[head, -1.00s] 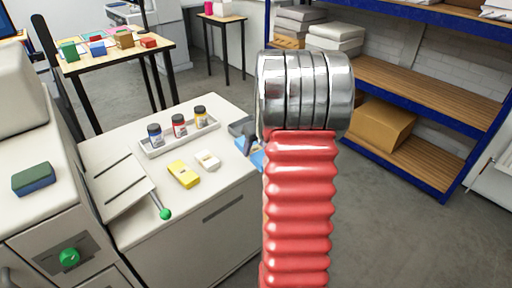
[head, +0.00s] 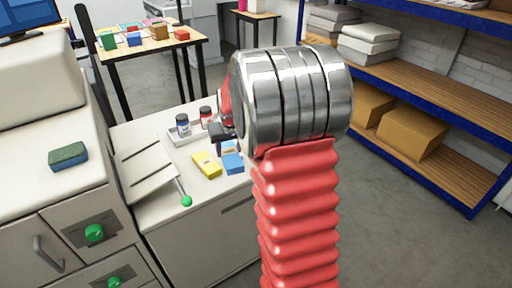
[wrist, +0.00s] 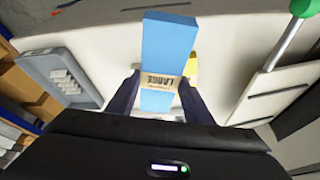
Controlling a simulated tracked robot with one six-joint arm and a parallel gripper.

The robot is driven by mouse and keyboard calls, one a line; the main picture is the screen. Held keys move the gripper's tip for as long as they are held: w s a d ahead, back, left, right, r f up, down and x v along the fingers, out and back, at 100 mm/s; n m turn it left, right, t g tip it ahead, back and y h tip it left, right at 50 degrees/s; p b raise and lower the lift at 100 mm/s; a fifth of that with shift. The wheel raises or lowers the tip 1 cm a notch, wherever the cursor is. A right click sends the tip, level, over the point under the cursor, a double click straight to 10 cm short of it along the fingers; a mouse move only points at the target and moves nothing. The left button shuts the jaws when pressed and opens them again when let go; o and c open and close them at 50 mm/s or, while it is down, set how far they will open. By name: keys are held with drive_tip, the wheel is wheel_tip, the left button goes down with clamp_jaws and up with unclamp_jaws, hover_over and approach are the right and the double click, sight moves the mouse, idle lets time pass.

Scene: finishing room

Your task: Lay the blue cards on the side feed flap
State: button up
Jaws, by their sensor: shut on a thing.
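My gripper (head: 220,140) is shut on the blue cards (wrist: 166,45), a flat blue pack with a pale paper band reading "LARGE". In the wrist view my gripper (wrist: 160,84) has its dark fingers on either side of the banded part. The blue also shows in the head view (head: 232,162), over the white cabinet top. The side feed flap (head: 148,168) is a pale sloping panel with dark grooves, left of my gripper. It shows at the right of the wrist view (wrist: 262,98), apart from the cards.
A yellow block (head: 206,165) lies between flap and cards. A green-knobbed lever (head: 186,200) stands at the flap's near edge. A tray with bottles (head: 184,136) is behind, partly hidden by my arm. A grey bin (wrist: 62,75) shows in the wrist view.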

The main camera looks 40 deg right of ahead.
drive_tip(key=w+a+r+n, duration=0.1)
drive_tip(key=w+a+n, duration=0.1)
drive_tip(key=a, duration=1)
drive_tip(key=w+a+r+n+y, duration=0.1)
drive_tip(key=w+a+n, duration=0.1)
drive_tip(key=a, duration=1)
drive_tip(key=shift+w+a+y, duration=0.25)
drive_tip(key=shift+w+y, duration=0.05)
drive_tip(key=shift+w, duration=0.05)
drive_tip(key=shift+r, duration=0.1)
